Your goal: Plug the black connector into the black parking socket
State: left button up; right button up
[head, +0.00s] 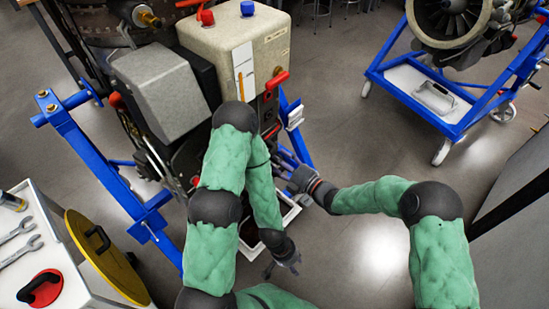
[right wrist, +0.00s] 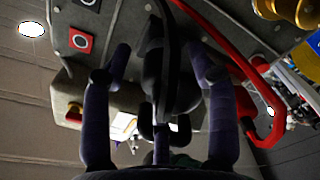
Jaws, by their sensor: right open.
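In the right wrist view, a dark connector-like body (right wrist: 165,75), probably the black connector, lies between the two fingers of my right gripper (right wrist: 162,58). The fingers are apart, with gaps showing beside it. A dark cable runs up from it. In the head view my right gripper (head: 284,172) is beside the lower front of the machine, and the connector cannot be made out there. My left gripper (head: 284,266) hangs low, with fingers apart and empty, away from the machine.
A red curved tube (right wrist: 262,128) runs close to the right finger. The machine's beige box (head: 245,45) stands in a blue frame (head: 110,165). A cart with wrenches (head: 20,240) is at left, and another blue stand (head: 400,95) is at upper right. Floor between stands is clear.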

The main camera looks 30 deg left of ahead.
dwell(0.4)
jog(key=shift+b, duration=0.35)
grip_shut()
